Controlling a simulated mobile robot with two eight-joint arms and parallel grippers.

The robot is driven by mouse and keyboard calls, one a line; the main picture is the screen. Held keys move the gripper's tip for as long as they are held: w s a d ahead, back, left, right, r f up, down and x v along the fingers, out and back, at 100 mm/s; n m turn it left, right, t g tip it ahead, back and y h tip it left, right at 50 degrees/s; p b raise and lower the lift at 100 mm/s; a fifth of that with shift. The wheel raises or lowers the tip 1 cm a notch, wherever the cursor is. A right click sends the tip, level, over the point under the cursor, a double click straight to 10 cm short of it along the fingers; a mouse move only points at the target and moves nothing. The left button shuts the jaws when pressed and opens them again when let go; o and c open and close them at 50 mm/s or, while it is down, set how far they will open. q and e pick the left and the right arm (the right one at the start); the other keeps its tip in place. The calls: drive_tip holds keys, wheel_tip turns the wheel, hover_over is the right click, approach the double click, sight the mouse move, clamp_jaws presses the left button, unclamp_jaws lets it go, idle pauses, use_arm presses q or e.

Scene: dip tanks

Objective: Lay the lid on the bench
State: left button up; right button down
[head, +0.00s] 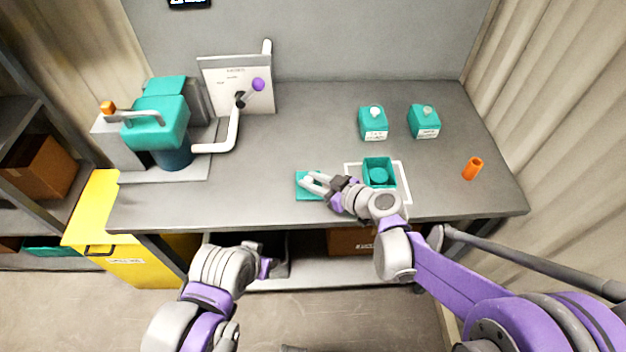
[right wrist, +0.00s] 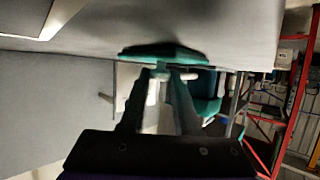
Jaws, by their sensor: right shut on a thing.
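The teal square lid (head: 308,194) is over the bench (head: 290,140), near its front edge and left of the open tank. My right gripper (head: 313,181) is shut on the lid's pale knob. The right wrist view shows the lid (right wrist: 165,52) just beyond the fingertips (right wrist: 162,76), with a dark shadow close beside it. I cannot tell whether it touches the bench. The open teal tank (head: 378,162) stands inside a white outline. My left arm is low, in front of the bench, and its fingers are not clearly visible.
Two lidded teal tanks (head: 373,127) (head: 424,125) stand behind the open one. An orange cylinder (head: 472,168) is at the right. A teal-and-grey machine (head: 160,122) and a white panel (head: 240,82) occupy the left. The bench left of the lid is clear.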

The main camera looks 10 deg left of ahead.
drive_tip(key=c, duration=0.6)
unclamp_jaws()
drive_tip(key=shift+f, duration=0.1)
drive_tip(key=shift+c, duration=0.2)
drive_tip(key=shift+r, duration=0.25)
drive_tip(key=v, duration=1.2)
drive_tip(key=shift+f+p, duration=0.1)
drive_tip(key=shift+p, duration=0.3)
drive_tip(key=s+d+f+m+h, duration=0.2)
drive_tip(key=s+d+m+h, duration=0.4)
drive_tip(key=s+d, duration=0.2)
drive_tip(key=s+d+f+m+g+h, duration=0.1)
drive_tip(key=s+d+f+m+h, duration=0.2)
drive_tip(key=s+d+m+h, duration=0.2)
drive_tip(key=s+d+m, duration=0.1)
drive_tip(key=s+d, duration=0.2)
drive_tip(key=d, duration=0.3)
drive_tip(key=shift+d+f+h, duration=0.25)
drive_tip(key=shift+f+h, duration=0.05)
drive_tip(key=shift+h, duration=0.1)
